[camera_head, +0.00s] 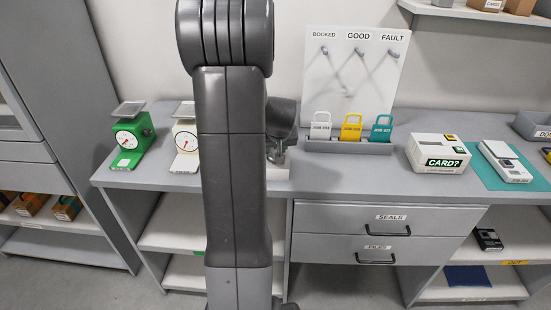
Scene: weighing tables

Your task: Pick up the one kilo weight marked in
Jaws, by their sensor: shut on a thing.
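My gripper (277,154) is partly hidden behind my own arm, at the right of the arm's upright link. It points down over a pale block or tray (279,174) on the worktop. It is shut on a small grey thing, mostly hidden, and I cannot read any mark on it. I cannot make out a one kilo weight elsewhere. A green scale (131,138) and a cream scale (185,140), each with a dial and a pan, stand on the worktop to the left.
A grey rack (350,147) holds white, yellow and teal tags before a pegboard (340,85). A "CARD?" box (437,152) and a white device (506,162) on a teal mat stand right. Drawers (387,219) are shut. The worktop front (380,180) is clear.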

